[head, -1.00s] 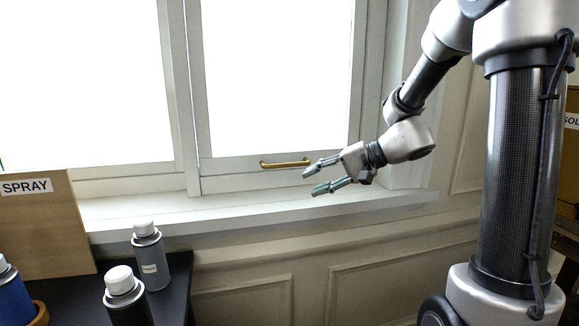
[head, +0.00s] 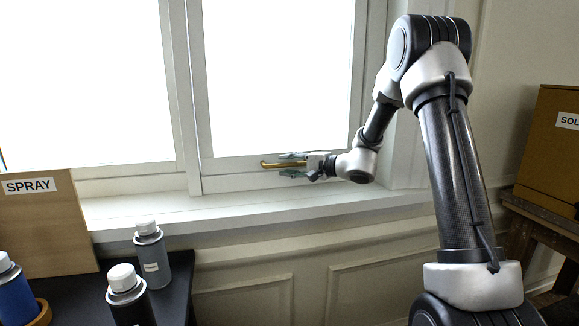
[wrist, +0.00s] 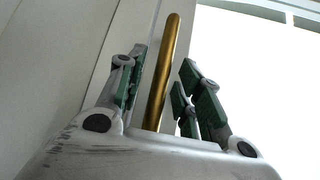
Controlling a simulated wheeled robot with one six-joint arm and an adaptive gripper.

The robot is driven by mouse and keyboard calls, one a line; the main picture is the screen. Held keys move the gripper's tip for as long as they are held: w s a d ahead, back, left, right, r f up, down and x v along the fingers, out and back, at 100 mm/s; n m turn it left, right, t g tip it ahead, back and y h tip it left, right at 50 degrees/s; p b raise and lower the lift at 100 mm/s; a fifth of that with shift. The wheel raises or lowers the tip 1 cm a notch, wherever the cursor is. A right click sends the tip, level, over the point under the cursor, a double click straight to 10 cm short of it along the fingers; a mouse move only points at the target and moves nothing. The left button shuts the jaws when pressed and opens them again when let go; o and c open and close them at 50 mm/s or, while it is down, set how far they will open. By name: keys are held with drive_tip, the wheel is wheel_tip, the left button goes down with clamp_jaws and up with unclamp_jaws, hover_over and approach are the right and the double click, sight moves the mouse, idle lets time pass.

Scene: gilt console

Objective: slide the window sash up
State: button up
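The window sash (head: 235,181) is a white frame around a bright pane, with its bottom rail low near the sill. A brass bar handle (head: 268,164) is fixed on that rail. My gripper (head: 288,164) is at the handle's right part in the head view, one finger above the bar and one below. In the wrist view the brass handle (wrist: 162,75) runs between the green-padded fingers of my gripper (wrist: 158,88), with gaps visible on both sides. The gripper is open around the handle and not closed on it. The handle's right end is hidden behind the gripper.
The white sill (head: 270,212) runs below the sash. A dark table (head: 178,295) at lower left holds spray cans, including a grey can (head: 152,258), and a box marked SPRAY (head: 45,225). Another box (head: 548,150) stands at the right. The wall below the sill is clear.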

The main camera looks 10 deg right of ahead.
sight(290, 73)
drive_tip(key=shift+c, duration=0.3)
clamp_jaws()
wheel_tip(290, 73, up, 29)
drive_tip(key=shift+f, duration=0.15)
idle(0.4)
drive_tip(key=shift+o, duration=0.3)
unclamp_jaws()
